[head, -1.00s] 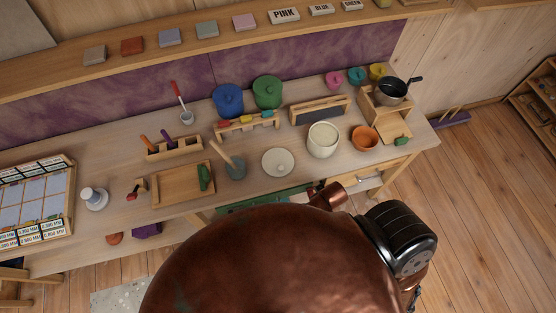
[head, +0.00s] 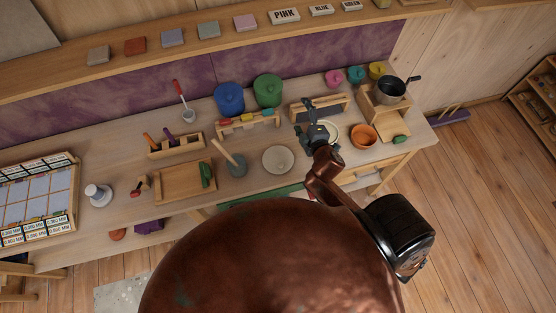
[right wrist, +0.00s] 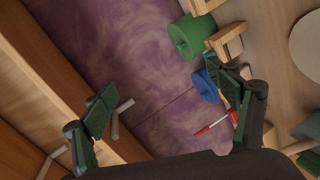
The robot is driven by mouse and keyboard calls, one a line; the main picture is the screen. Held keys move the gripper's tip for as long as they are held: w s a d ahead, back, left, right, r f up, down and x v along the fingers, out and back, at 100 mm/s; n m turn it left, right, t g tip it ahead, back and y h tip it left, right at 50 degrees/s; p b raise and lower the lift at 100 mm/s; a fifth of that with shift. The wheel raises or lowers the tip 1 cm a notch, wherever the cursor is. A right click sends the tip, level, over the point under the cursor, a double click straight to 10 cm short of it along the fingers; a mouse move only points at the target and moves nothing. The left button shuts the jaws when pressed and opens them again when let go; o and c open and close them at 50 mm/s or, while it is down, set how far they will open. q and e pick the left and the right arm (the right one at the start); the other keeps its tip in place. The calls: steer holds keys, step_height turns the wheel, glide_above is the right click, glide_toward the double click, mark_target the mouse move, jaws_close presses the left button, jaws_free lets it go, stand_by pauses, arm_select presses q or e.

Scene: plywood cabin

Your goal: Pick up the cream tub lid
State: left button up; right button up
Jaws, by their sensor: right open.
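The cream tub lid (head: 278,160) is a pale round disc lying on the worktop in the head view. A pale round shape (right wrist: 306,44) cut off at the right edge of the right wrist view looks like it. The cream tub (head: 333,131) stands to the lid's right, mostly hidden behind my right gripper. My right gripper (head: 306,118) is open and empty, raised above the worktop, to the right of and beyond the lid in the picture. Its two fingers stand wide apart in the right wrist view (right wrist: 170,108). My left gripper is not in view.
A mortar with pestle (head: 236,167) and a wooden tray (head: 172,184) stand left of the lid. A green pot (head: 268,91) and blue pot (head: 229,98) stand behind, past a small rack (head: 247,124). An orange bowl (head: 363,136) and pan (head: 391,90) are at right.

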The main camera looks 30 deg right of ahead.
steer(key=w+a+r+n+t+y, duration=0.5)
steer(key=a+r+n, duration=0.3)
steer(key=n, duration=0.3)
steer(key=w+a+n+g+y, duration=0.1)
steer(key=a+n+g+y, duration=0.3)
steer(key=a+n+y, duration=0.6)
steer(key=n+g+h, duration=0.7)
steer(key=n+g, duration=0.7)
steer(key=n, duration=0.8)
glide_above(280, 163)
steer(key=d, duration=0.2)
step_height(280, 163, down, 22)
steer(key=shift+w+f, duration=0.1)
steer(key=shift+s+f+n+p, duration=0.2)
steer(key=shift+f+n+p, duration=0.25)
steer(key=shift+f, duration=0.7)
steer(key=p+x, duration=0.2)
steer(key=x, duration=0.2)
steer(key=shift+a+f, duration=0.25)
steer(key=shift+f, duration=0.05)
steer(key=shift+a+f, duration=0.15)
steer(key=shift+f, duration=0.3)
steer(key=shift+s, duration=0.1)
steer(key=c, duration=1.8)
